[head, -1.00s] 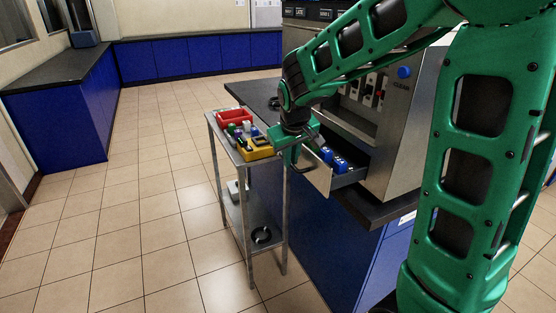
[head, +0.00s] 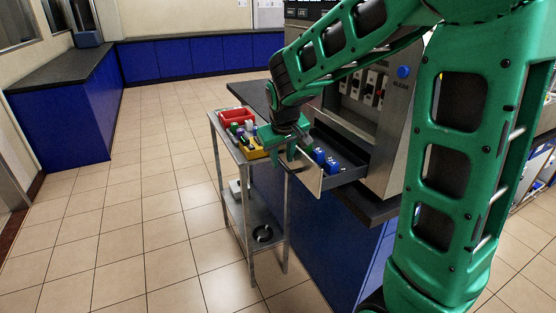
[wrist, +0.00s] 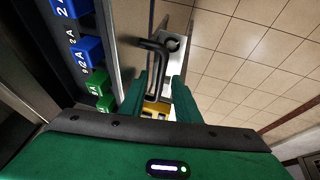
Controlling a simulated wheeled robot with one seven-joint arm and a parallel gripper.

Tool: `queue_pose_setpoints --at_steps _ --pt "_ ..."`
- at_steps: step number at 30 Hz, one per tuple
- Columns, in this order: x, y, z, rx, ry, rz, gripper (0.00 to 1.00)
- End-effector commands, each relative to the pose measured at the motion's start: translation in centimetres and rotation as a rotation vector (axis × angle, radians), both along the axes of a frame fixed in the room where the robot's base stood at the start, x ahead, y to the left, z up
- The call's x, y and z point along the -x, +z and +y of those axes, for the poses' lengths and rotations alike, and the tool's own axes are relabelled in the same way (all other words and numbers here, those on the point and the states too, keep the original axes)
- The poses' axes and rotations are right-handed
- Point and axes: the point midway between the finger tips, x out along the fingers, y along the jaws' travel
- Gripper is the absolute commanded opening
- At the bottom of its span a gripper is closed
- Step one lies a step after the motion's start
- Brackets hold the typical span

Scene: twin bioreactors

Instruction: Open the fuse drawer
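The fuse drawer (head: 345,176) is pulled well out from the metal cabinet in the head view. Blue fuse blocks (head: 325,160) lie inside it. The wrist view shows blue fuses (wrist: 88,52) and green fuses (wrist: 98,90) beside the drawer's front panel (wrist: 133,40). A dark bent handle (wrist: 158,62) stands out from that panel. My gripper (head: 296,158) is at the drawer front. In the wrist view its green fingers (wrist: 162,90) are apart, with the lower part of the handle between or just beyond them. A gap shows beside the handle, and I see no firm clamping.
A metal cart (head: 243,180) stands left of the drawer, close to my gripper, with a red tray (head: 236,116) and a yellow holder (head: 256,151) on top. The blue counter base (head: 325,235) is below the drawer. Open tiled floor (head: 150,220) lies left.

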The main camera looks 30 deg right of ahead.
Motion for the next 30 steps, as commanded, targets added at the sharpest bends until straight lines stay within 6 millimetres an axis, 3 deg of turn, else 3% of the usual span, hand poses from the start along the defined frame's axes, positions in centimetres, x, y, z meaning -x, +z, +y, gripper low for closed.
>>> queue_pose_setpoints --at_steps 8,21,30 --pt "0.4 0.8 0.1 0.000 0.000 0.000 0.29" --pt "3.1 7.7 1.5 -0.001 0.000 -0.002 0.29" --pt "4.0 9.6 1.9 0.000 0.001 0.002 0.29"
